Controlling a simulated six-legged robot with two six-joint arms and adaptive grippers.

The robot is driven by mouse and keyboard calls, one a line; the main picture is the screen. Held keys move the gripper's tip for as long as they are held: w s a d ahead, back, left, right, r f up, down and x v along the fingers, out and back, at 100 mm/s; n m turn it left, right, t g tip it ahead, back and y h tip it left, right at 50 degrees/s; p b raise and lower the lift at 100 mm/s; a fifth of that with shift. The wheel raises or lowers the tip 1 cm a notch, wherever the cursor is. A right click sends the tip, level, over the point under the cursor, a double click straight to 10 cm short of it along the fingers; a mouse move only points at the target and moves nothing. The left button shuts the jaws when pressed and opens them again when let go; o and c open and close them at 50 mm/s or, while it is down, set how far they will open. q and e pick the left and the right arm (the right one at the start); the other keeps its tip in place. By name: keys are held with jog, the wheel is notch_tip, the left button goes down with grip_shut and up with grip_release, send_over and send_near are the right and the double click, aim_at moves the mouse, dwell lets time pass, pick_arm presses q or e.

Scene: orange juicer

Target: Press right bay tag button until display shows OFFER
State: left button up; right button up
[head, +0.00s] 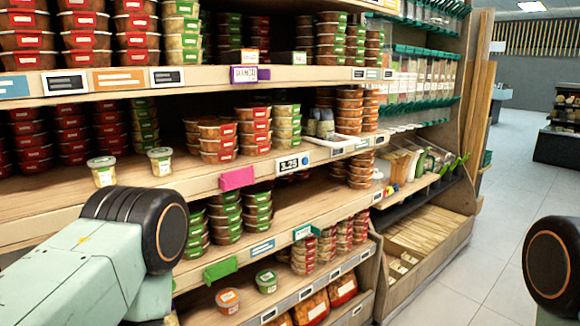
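A price tag with a dark display (289,164) sits on the front edge of the middle shelf. Its digits look like 3.25, and a small blue round spot that may be a button shows at its right end. To the right, small red and blue pieces (391,189) sit by a pale tag (377,197) on the right bay's shelf edge; its text is too small to read. I cannot tell which tag is the task's one. My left arm comes in at lower left and my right arm at the right edge. Neither gripper's fingers show.
Wooden shelves hold stacked tubs with red and green labels. A pink card (237,178), a green card (220,269) and a purple clip (264,74) stick out from the shelf edges. A slatted low bin (433,237) stands at right. The tiled floor (495,240) beyond is clear.

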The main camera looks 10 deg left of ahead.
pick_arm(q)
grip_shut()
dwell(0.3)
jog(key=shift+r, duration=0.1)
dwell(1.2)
